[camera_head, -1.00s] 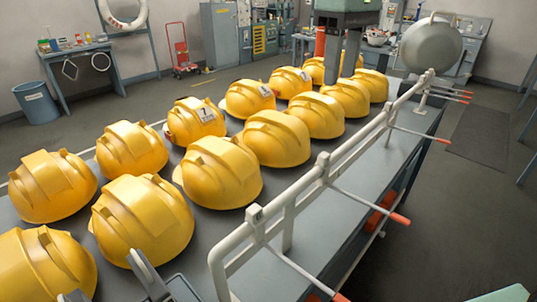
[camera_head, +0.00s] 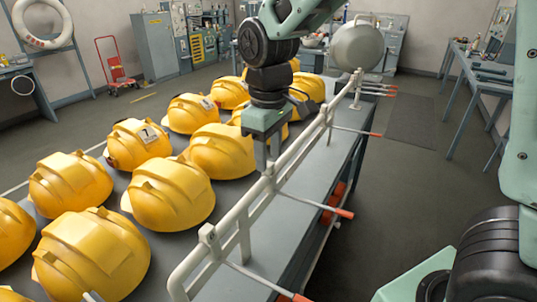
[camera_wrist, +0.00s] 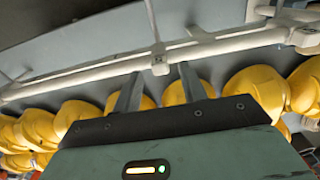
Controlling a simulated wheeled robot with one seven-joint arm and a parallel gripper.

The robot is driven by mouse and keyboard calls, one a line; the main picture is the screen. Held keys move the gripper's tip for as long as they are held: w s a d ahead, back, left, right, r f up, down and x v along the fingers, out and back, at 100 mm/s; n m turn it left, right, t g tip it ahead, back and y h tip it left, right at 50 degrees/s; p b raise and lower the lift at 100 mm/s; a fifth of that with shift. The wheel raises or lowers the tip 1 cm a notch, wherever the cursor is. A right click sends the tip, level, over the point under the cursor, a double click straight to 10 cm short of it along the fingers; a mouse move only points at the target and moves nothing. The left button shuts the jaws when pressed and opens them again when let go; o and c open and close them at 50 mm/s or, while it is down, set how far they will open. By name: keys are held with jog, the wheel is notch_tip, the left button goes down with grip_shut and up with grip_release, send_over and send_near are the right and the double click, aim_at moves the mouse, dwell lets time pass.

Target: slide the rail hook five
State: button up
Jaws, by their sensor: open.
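A white tubular rail (camera_head: 237,213) runs along the right edge of the table. Several thin rods with orange tips stick out from it, including a near hook (camera_head: 295,298), a middle hook (camera_head: 345,213) and a farther one (camera_head: 376,134); three more cluster at the far end. No numbers are readable on them. My gripper (camera_head: 268,165) is open and points down at the rail, close to the middle hook's slider. In the wrist view, my fingers (camera_wrist: 160,75) stand apart below a white slider block (camera_wrist: 160,66) on the rail. Contact cannot be told.
Yellow helmets (camera_head: 170,195) fill the table (camera_head: 255,258) beside the rail, close to my fingers in the wrist view. A grey round tank (camera_head: 355,47) stands at the rail's far end. The floor right of the table is open, with a dark mat (camera_head: 412,120).

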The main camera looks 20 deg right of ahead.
aim_at(291, 148)
jog(key=shift+f, duration=0.9)
jog(key=shift+c, duration=0.3)
grip_shut()
jog(key=w+d, duration=0.2)
jog(key=d, duration=0.1)
jog(key=w+d, duration=0.2)
jog(key=d, duration=0.1)
jog(key=w+d, duration=0.2)
jog(key=d, duration=0.1)
jog(key=shift+w+p, duration=0.3)
jog(key=shift+p, duration=0.1)
jog(key=shift+o, duration=0.3)
grip_release()
jog(key=shift+a, duration=0.1)
